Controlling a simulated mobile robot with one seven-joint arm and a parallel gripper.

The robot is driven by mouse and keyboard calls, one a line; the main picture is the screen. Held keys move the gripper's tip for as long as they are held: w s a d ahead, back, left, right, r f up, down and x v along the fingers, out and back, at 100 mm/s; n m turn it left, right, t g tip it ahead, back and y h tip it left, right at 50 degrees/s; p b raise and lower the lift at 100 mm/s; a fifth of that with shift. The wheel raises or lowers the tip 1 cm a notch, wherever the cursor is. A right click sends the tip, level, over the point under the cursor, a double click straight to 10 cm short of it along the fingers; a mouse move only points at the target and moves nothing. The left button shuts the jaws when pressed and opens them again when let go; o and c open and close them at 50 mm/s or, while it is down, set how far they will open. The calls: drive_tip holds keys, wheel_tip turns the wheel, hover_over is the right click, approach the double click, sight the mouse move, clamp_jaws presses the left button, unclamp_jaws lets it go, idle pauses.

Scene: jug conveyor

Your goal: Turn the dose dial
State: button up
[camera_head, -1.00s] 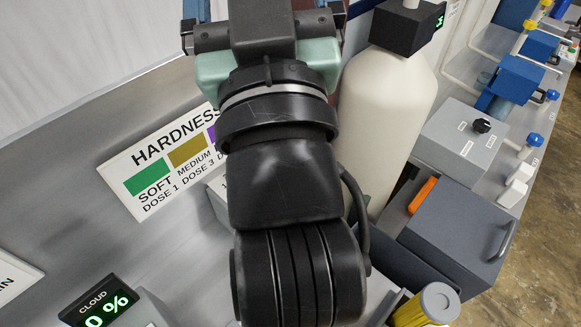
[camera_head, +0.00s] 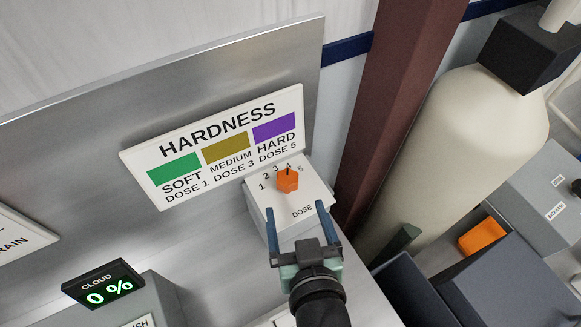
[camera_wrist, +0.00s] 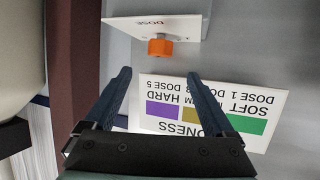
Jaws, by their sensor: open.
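The dose dial (camera_head: 287,180) is an orange knob on the sloped top of a white box (camera_head: 289,212) marked DOSE, with numbers 1 to 5 around it. A dark pointer mark at its top sits near the 4. The dial also shows in the wrist view (camera_wrist: 160,47), beyond the fingertips. My gripper (camera_head: 298,220) is open and empty, its two blue fingers pointing at the box from below the dial in the head view. The fingers look apart from the dial.
A HARDNESS sign (camera_head: 222,143) with green, olive and purple patches is on the metal panel behind the box. A CLOUD display (camera_head: 104,284) reads 0 %. A brown post (camera_head: 388,110) and a large cream tank (camera_head: 457,140) stand to the right.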

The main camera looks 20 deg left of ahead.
sight(287, 178)
drive_tip(key=p+x, duration=0.2)
drive_tip(key=x, duration=0.9)
drive_tip(key=shift+r+p, duration=0.15)
drive_tip(key=shift+p, duration=0.2)
drive_tip(key=shift+c, duration=0.3)
drive_tip(key=c, duration=1.3)
